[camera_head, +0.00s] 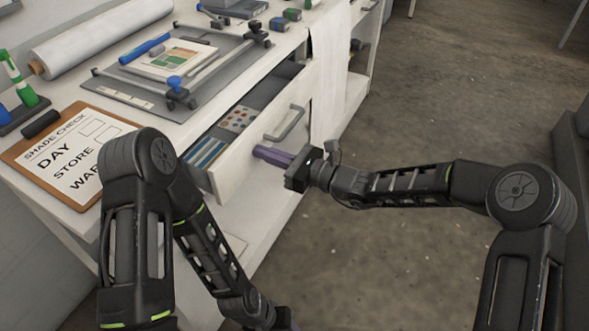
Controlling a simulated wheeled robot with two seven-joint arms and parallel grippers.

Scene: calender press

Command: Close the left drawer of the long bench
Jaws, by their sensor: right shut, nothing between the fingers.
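The long bench (160,112) is white and runs from the lower left to the upper right. Its drawer (237,181) stands open, with a white front and a grey bar handle (285,124). Striped and dotted cards lie inside it. My right gripper (256,152) is shut and empty, its purple fingers at the drawer front, just below and left of the handle. I cannot tell whether they touch the front. My left arm reaches down in front of the bench; only a bit of its gripper (289,326) shows at the bottom edge, its fingers cut off.
On the bench top lie a clipboard (70,158), a white roll (100,38) and a frame with a colour chart (170,59). A white cloth (330,70) hangs over the bench edge right of the drawer. The floor (420,110) at the right is clear.

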